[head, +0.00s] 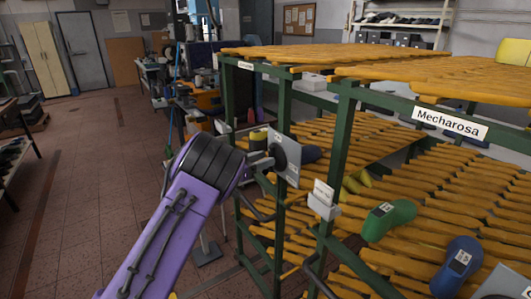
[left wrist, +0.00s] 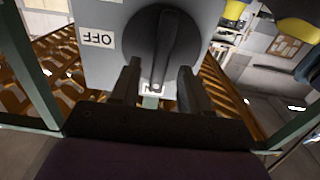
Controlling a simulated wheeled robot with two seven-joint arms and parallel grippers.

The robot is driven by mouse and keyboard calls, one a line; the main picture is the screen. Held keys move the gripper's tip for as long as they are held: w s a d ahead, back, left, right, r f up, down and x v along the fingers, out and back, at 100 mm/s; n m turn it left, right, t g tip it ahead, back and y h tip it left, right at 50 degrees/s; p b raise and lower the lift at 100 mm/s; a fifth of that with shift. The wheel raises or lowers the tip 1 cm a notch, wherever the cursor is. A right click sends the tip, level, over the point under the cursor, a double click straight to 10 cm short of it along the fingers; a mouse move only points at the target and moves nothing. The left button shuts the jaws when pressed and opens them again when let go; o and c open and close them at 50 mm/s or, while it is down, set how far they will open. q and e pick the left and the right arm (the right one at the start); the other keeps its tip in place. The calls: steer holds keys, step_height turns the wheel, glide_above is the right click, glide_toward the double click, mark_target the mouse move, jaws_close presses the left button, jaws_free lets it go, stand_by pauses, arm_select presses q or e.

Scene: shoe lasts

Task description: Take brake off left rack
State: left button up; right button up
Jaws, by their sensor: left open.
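The brake is a black round knob with a raised bar (left wrist: 160,45) on a grey plate (left wrist: 95,50), fixed to the left rack. In the head view the plate (head: 291,165) shows at the front of the left rack's green frame (head: 283,115). In the left wrist view an upside-down OFF label (left wrist: 97,39) sits left of the knob. The bar's lower end points at a second label, partly hidden. My left gripper (left wrist: 158,86) is open, its fingers on either side of the bar's lower end. I cannot tell whether they touch it. My right gripper is not in view.
A second rack with a Mecharosa sign (head: 450,123) stands on the right, close beside the left rack. A green shoe last (head: 390,218) and a blue one (head: 458,266) lie on its slats. Red tiled floor (head: 95,160) is free on the left.

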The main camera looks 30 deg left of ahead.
arm_select(q)
steer(key=shift+w+d, duration=0.2)
steer(key=shift+w, duration=0.4)
jaws_close()
steer(key=m+b, duration=0.5)
steer(key=b, duration=0.2)
steer(key=f+m+b, duration=0.1)
steer(key=m+b, duration=0.4)
steer(key=b, duration=0.2)
steer(key=d+m+b, duration=0.1)
steer(key=m+b, duration=0.5)
steer(key=b, duration=0.2)
steer(key=shift+s+f, duration=0.2)
steer(key=shift+r+m+b, duration=0.15)
steer(key=shift+m+b, duration=0.85)
steer(key=shift+b, duration=0.25)
